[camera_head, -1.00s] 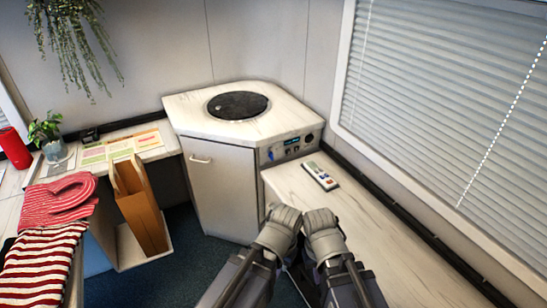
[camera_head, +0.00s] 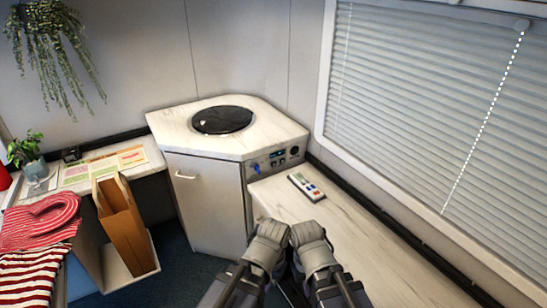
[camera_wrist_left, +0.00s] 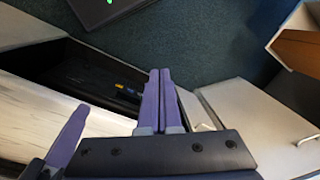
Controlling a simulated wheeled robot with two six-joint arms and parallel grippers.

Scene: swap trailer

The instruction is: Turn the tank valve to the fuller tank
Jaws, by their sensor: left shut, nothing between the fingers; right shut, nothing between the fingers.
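A control panel (camera_head: 277,160) on the corner cabinet's front has a small display, a blue knob (camera_head: 257,169) and a round dark dial (camera_head: 294,151). I cannot tell whether the blue knob is the tank valve, and no tank level is readable. My left gripper (camera_wrist_left: 160,72) is shut and empty in the left wrist view, its purple fingers together beside a dark recess (camera_wrist_left: 95,75) holding small yellow and blue parts. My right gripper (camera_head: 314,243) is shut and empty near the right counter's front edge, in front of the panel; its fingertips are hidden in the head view.
The corner cabinet (camera_head: 205,205) has a round dark lid (camera_head: 222,120) on top. A remote-like device (camera_head: 306,187) lies on the right counter (camera_head: 335,220). At left are papers, a brown folder (camera_head: 123,225) and a striped red cloth (camera_head: 38,230). Blue floor is clear between.

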